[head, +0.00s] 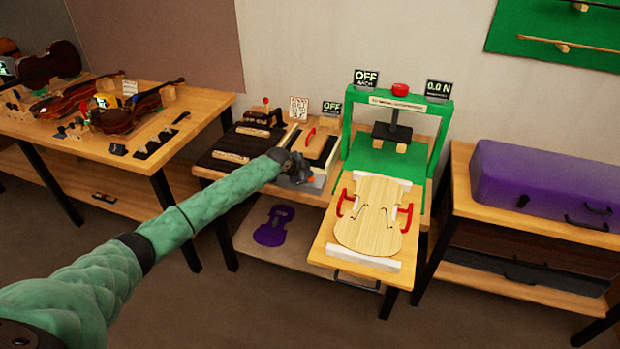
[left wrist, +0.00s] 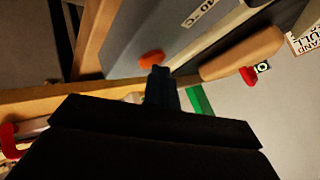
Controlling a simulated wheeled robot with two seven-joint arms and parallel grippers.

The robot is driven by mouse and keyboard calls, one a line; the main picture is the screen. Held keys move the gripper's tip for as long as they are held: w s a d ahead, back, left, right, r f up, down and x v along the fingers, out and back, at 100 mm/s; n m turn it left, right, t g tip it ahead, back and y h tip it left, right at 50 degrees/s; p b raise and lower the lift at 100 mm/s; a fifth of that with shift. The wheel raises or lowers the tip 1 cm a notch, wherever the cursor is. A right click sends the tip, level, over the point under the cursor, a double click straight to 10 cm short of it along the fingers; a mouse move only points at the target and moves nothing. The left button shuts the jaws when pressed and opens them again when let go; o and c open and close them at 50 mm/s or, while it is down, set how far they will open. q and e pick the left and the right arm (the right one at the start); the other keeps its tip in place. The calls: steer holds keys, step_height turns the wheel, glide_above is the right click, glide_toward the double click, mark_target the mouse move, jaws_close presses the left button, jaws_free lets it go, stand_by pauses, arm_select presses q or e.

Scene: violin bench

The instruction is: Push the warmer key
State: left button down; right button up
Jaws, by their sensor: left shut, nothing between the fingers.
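My left gripper (head: 302,178) reaches in from the left to the front of a small grey-sided box on the bench, the warmer. In the left wrist view its shut, empty fingertips (left wrist: 160,74) are close below a small orange key (left wrist: 151,58) on the grey face of the warmer (left wrist: 140,28). I cannot tell if they touch. In the head view the gripper largely hides this spot. A small sign (head: 331,109) behind the warmer reads OFF. My right gripper is not in view.
A green press frame (head: 446,125) stands to the right, with a pale violin plate (head: 368,215) on a board before it. Dark trays (head: 222,164) lie to the left. A violin table (head: 205,103) is further left, a purple case (head: 545,185) far right.

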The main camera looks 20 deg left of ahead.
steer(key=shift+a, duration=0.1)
arm_select(q)
steer(key=shift+r, duration=0.4)
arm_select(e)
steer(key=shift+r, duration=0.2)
arm_select(q)
steer(key=shift+r, duration=0.1)
